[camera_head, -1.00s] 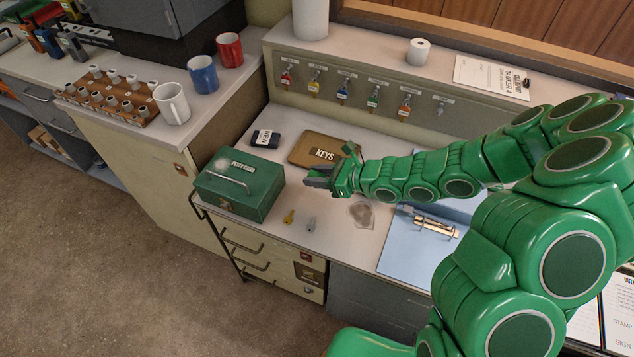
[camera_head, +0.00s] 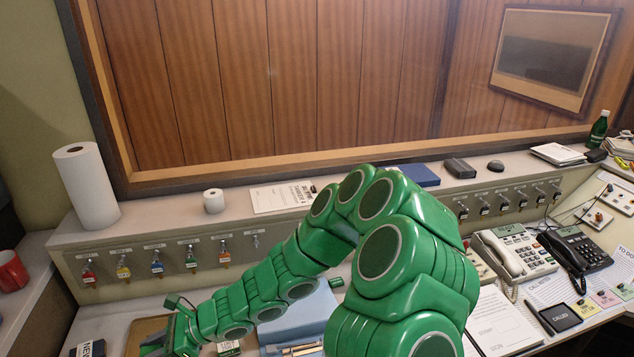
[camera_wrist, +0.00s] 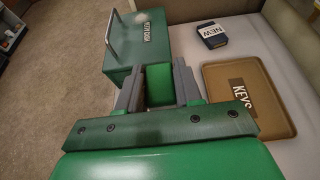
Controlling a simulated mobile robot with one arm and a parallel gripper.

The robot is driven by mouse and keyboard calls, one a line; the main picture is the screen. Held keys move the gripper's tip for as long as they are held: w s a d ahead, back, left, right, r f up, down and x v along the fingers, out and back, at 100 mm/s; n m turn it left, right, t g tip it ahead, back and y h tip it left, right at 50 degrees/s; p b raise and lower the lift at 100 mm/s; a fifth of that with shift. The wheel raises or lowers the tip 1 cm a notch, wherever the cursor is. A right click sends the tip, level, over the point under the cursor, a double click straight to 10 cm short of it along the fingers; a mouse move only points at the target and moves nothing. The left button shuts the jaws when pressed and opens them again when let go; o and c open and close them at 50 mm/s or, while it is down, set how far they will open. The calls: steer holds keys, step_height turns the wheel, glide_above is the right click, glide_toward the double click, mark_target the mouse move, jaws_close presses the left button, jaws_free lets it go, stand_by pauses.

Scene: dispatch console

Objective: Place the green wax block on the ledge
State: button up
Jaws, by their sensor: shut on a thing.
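In the wrist view, the green wax block (camera_wrist: 159,80) sits between the two grey fingers of my gripper (camera_wrist: 158,92), which is shut on it. In the head view, my gripper (camera_head: 160,343) is low at the left, above the desk, and the block cannot be made out there. The ledge (camera_head: 160,208) runs along the back above the key-hook panel, below the wood-framed window. My gripper is lower than the ledge and in front of it.
On the ledge stand a paper towel roll (camera_head: 87,185), a small white roll (camera_head: 214,201), a paper sheet (camera_head: 282,197) and a blue book (camera_head: 414,175). Bare ledge shows between the rolls. The wrist view shows a green cash box (camera_wrist: 143,42) and a KEYS tray (camera_wrist: 282,75).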

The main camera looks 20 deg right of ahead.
step_height(320, 180, up, 28)
steer(key=r, duration=0.1)
steer(key=shift+w+r+m+t+h, duration=0.4)
steer(key=shift+w+m+t+h, duration=2.45)
steer(key=shift+w, duration=5.1)
steer(key=shift+w+r+m+t+h, duration=0.4)
steer(key=shift+w+m+t+h, duration=1.25)
steer(key=shift+w+m+t, duration=4.3)
steer(key=d+f+m+g+h, duration=0.7)
steer(key=m+h, duration=0.2)
steer(key=h, duration=0.5)
steer(key=shift+s+d+f+m+g, duration=0.2)
steer(key=shift+s+d+m+g, duration=0.1)
steer(key=shift+s+g, duration=0.1)
